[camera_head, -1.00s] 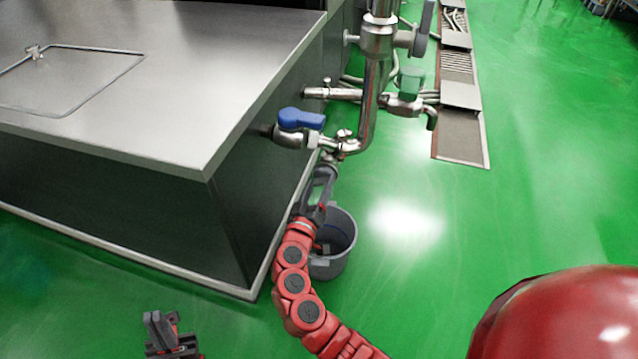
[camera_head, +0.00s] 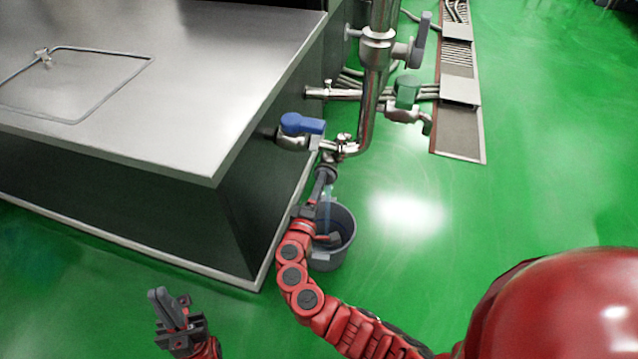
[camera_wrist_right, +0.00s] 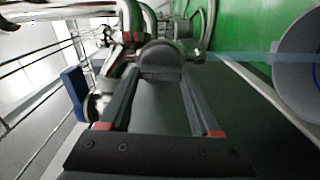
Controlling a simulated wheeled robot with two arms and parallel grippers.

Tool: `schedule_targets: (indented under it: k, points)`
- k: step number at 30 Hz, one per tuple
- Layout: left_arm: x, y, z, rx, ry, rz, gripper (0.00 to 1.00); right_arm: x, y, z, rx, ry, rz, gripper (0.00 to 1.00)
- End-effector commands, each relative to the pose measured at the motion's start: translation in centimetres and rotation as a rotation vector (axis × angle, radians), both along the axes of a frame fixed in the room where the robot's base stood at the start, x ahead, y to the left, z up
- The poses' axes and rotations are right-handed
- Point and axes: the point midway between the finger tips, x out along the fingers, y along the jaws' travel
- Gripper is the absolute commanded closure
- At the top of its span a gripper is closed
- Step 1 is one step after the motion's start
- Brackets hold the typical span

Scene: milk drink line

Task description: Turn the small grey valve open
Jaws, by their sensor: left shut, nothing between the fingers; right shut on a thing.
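The small grey valve sits at the low end of the steel pipe, by the counter's corner. In the right wrist view its rounded grey handle (camera_wrist_right: 162,60) is between the fingers of my right gripper (camera_wrist_right: 160,75). In the head view my right gripper (camera_head: 322,185) is shut on this handle, and the fingers hide much of it. A thin pale-blue stream (camera_head: 327,205) falls beside the gripper into the grey bucket (camera_head: 346,252). The stream also crosses the right wrist view (camera_wrist_right: 240,57). My left gripper (camera_head: 168,305) is shut and empty, low at the left over the floor.
A blue-handled valve (camera_head: 302,124) is just above, at the counter's side. A larger grey lever (camera_head: 420,40) and a green-handled tap (camera_head: 407,92) are on the pipes. The steel counter (camera_head: 150,130) stands left.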

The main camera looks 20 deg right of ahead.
Motion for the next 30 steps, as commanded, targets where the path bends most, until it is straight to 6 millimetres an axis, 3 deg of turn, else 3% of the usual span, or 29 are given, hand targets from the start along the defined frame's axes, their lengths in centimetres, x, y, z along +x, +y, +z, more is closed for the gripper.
schedule_targets:
  k: [24, 25, 30]
  points:
    - [0.01, 0.00, 0.99, 0.001, 0.000, 0.000, 1.00, 0.00, 0.05, -0.12, -0.103, 0.071, 0.002, 0.92]
    - [0.01, 0.00, 0.99, 0.001, 0.001, 0.000, 1.00, 0.00, 0.05, -0.12, -0.103, 0.071, 0.002, 0.34]
    - [0.01, 0.00, 1.00, 0.001, 0.000, 0.000, 1.00, 0.00, 0.04, -0.10, -0.102, 0.070, 0.001, 0.06]
